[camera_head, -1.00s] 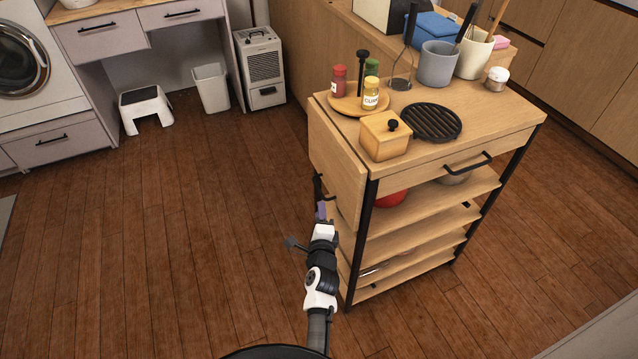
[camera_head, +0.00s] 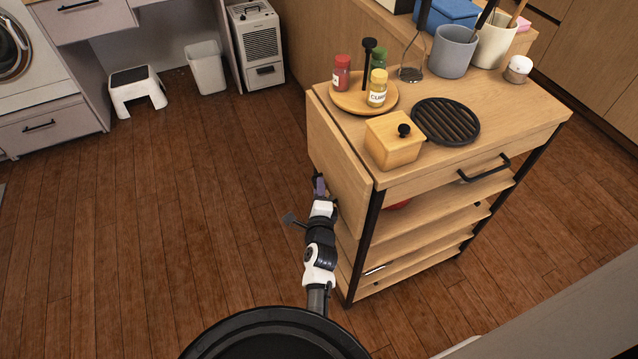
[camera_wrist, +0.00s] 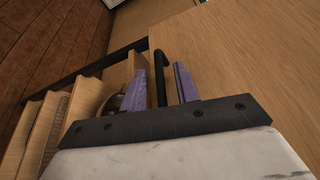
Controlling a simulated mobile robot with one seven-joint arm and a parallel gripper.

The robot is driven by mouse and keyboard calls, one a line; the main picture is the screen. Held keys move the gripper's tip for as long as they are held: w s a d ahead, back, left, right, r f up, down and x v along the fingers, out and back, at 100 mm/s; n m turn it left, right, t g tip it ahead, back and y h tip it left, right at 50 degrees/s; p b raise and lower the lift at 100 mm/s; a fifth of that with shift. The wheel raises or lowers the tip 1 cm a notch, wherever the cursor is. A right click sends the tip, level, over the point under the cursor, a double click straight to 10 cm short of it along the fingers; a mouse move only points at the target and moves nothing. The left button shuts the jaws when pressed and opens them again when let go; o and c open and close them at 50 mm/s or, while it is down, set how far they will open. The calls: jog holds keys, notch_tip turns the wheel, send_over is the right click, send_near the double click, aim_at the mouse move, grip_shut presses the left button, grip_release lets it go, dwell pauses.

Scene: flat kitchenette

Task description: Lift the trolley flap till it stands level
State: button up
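The trolley flap (camera_head: 338,160) is a light wood panel hanging down along the left side of the trolley (camera_head: 490,124). It fills much of the wrist view (camera_wrist: 240,60). A black bar handle (camera_wrist: 160,74) sits on its outer face. My gripper (camera_head: 320,185) is at this handle, low on the flap. In the wrist view my gripper (camera_wrist: 161,86) has its two purple fingers apart, one on each side of the handle, with a small gap showing on both sides. Whether the fingertips touch the flap is unclear. The handle is mostly hidden in the head view.
On the trolley top stand a round tray (camera_head: 352,106) with spice jars, a wooden box (camera_head: 392,143), a black grate (camera_head: 445,122) and a grey utensil pot (camera_head: 453,52). The floor left of the trolley is clear. A step stool (camera_head: 138,90) and bin (camera_head: 206,68) stand farther back.

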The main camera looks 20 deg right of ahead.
grip_shut()
jog(key=shift+a+r, duration=0.1)
dwell(0.6)
